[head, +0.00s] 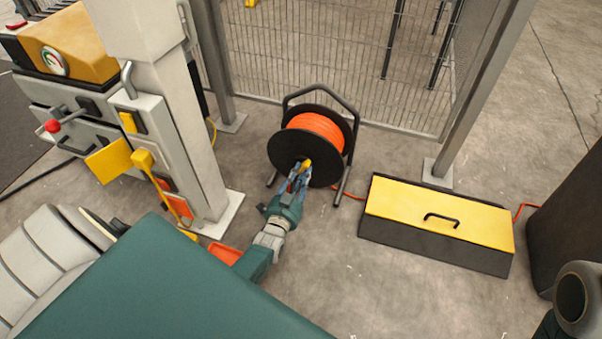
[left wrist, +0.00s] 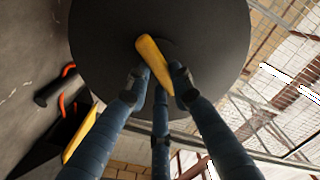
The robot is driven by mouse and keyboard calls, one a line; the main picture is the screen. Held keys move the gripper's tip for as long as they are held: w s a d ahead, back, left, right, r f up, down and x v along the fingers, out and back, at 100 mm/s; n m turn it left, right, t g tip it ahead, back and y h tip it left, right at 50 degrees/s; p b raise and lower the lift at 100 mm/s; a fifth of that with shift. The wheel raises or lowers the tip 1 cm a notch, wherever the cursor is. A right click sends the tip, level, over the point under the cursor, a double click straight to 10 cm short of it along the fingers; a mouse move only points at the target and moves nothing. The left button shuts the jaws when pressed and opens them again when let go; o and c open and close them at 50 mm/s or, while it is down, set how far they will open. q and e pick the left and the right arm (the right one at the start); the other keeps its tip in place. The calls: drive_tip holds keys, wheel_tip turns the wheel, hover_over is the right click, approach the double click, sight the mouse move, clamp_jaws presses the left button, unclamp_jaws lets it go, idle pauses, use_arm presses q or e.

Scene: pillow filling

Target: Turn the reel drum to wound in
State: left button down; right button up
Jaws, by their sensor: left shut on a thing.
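The reel drum (head: 285,150) has black side discs with orange cable wound between them, and it sits in a black tubular frame on the floor. A yellow crank knob (head: 307,163) stands out from its near disc. My left gripper (head: 301,171) reaches to the disc and is shut on the knob. In the left wrist view, blue fingers (left wrist: 155,82) close around the yellow knob (left wrist: 153,63) in front of the black disc (left wrist: 100,40). The fingers partly hide the knob. My right gripper is not in view.
A black box with a yellow lid (head: 460,203) lies right of the reel. A grey post with a yellow bracket (head: 108,160) stands left. A wire mesh fence (head: 310,60) closes off the space behind. The floor in front of the box is clear.

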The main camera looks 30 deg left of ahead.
use_arm(q)
drive_tip(key=shift+d+f+m, duration=0.1)
drive_tip(key=shift+f+m, duration=0.05)
drive_tip(key=shift+m, duration=0.25)
drive_tip(key=c, duration=1.5)
unclamp_jaws()
approach(307, 139)
drive_tip(key=x, duration=0.4)
drive_tip(key=shift+w, duration=0.15)
